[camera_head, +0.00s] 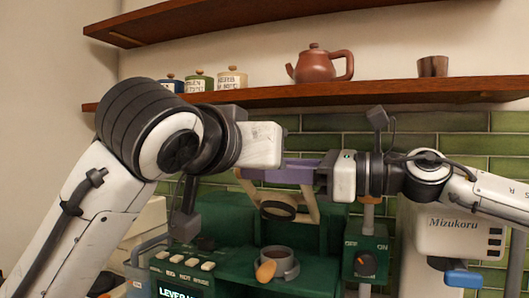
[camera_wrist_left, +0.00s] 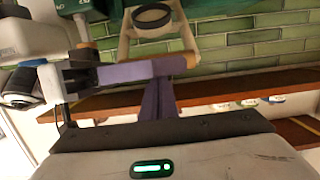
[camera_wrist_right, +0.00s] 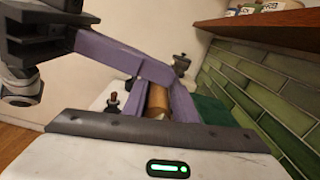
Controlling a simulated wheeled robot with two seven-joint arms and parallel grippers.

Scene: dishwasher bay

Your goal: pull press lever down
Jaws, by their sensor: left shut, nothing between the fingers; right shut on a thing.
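The press lever shows in the head view as a pale two-armed frame (camera_head: 309,207) rising from a green machine (camera_head: 228,262), with a dark ring (camera_head: 278,208) between its arms. Its wooden crossbar handle (camera_wrist_right: 158,100) lies between the purple fingers of my right gripper (camera_wrist_right: 160,85) in the right wrist view. The handle's end also shows in the left wrist view (camera_wrist_left: 191,60). My right gripper is shut on the handle. My left gripper (camera_wrist_left: 158,85) is shut and empty, with its fingertips close to the right fingers; whether they touch is unclear. The fingers hide most of the handle.
A dark-filled cup (camera_head: 284,262) with a wooden handle in front stands on the machine. A second unit (camera_head: 455,235) marked Mizukoru stands at the right. Above are a shelf (camera_head: 400,90) with a brown teapot (camera_head: 321,65), a cup (camera_head: 433,66) and small jars (camera_head: 232,79).

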